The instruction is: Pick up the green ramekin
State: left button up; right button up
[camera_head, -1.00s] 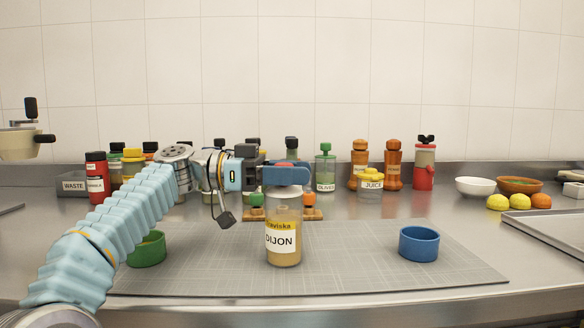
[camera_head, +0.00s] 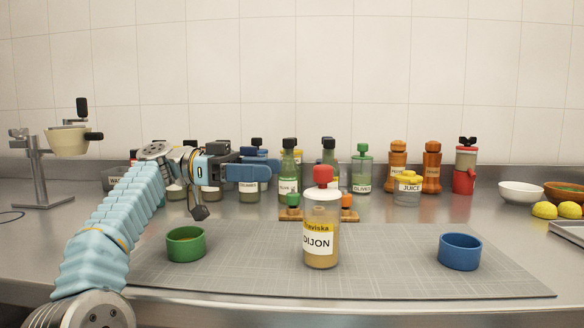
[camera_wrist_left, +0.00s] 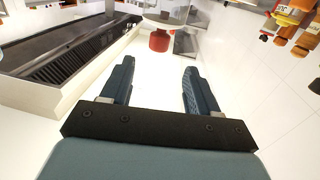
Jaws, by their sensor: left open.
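The green ramekin (camera_head: 186,246) sits upright on the left part of the grey cutting mat (camera_head: 400,283). It looks open at the top. My left gripper (camera_head: 268,172) is above the mat, up and to the right of the ramekin and apart from it, with its blue fingers pointing right. In the left wrist view the two fingers (camera_wrist_left: 155,88) are spread with nothing between them. The ramekin cannot be made out in that view. My right gripper is in neither view.
A Dijon jar (camera_head: 321,232) with a red knob stands mid-mat. A blue ramekin (camera_head: 460,252) sits at the right. Two small shakers (camera_head: 291,206) (camera_head: 346,207) and several bottles stand behind. A juice jar (camera_head: 407,190) and white bowl (camera_head: 522,193) are farther right. The mat between ramekin and jar is clear.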

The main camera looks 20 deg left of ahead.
aim_at(185, 245)
jog(key=k, duration=1.5)
